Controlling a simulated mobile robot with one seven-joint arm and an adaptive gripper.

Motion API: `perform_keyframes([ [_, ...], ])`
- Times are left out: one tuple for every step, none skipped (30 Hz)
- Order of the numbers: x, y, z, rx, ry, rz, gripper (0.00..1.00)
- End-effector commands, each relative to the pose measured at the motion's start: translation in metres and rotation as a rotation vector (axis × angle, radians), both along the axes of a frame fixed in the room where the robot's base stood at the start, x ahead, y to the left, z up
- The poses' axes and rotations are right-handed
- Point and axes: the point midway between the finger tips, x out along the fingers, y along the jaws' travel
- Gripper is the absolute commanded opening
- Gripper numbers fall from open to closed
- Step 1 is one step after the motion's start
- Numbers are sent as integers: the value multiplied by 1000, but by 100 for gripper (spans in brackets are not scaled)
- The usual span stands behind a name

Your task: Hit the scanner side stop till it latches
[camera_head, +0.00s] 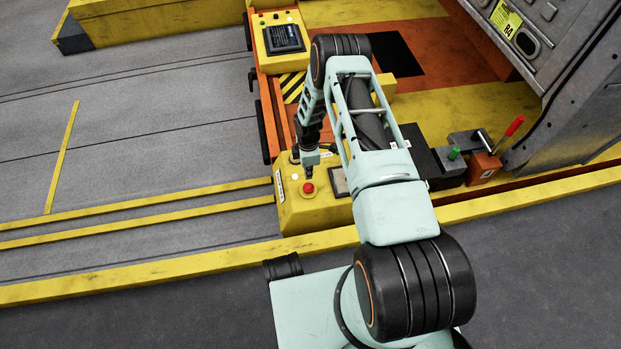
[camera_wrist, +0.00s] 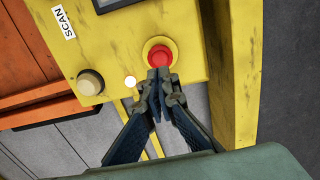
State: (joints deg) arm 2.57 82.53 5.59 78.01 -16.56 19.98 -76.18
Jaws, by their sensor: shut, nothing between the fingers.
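The scanner side stop is a round red button (camera_head: 308,187) on a yellow ring, on top of a yellow control box (camera_head: 310,216). My gripper (camera_head: 309,174) is just behind the button in the head view. In the wrist view my gripper (camera_wrist: 158,76) is shut and empty, its fingertips overlapping the button's near edge. I cannot tell whether they touch it. I cannot tell whether the button is pressed in.
A pale knob (camera_wrist: 90,83) and a small white round spot (camera_wrist: 131,81) are beside the button. A second yellow console (camera_head: 265,50) with a screen stands at the back. A red lever (camera_head: 514,126) and a green knob (camera_head: 454,153) are to the right. Grey floor lies left.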

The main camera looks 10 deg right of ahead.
Motion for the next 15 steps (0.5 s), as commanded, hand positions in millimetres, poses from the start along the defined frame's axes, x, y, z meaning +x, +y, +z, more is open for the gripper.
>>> perform_keyframes([
  [0,0,18,1,0,0,0],
  [0,0,24,1,0,-1,0],
  [0,0,32,1,0,-1,0],
  [0,0,37,0,0,-1,0],
  [0,0,42,0,1,-1,0],
  [0,0,48,0,1,0,0],
  [0,0,51,0,1,0,0],
  [0,0,54,1,1,0,0],
  [0,0,58,1,1,0,0],
  [0,0,60,1,1,0,0],
  [0,0,62,1,1,0,0],
  [0,0,64,1,1,0,0],
  [0,0,64,1,1,-1,0],
  [-1,0,65,1,1,-1,0],
  [-1,0,65,1,2,-1,0],
])
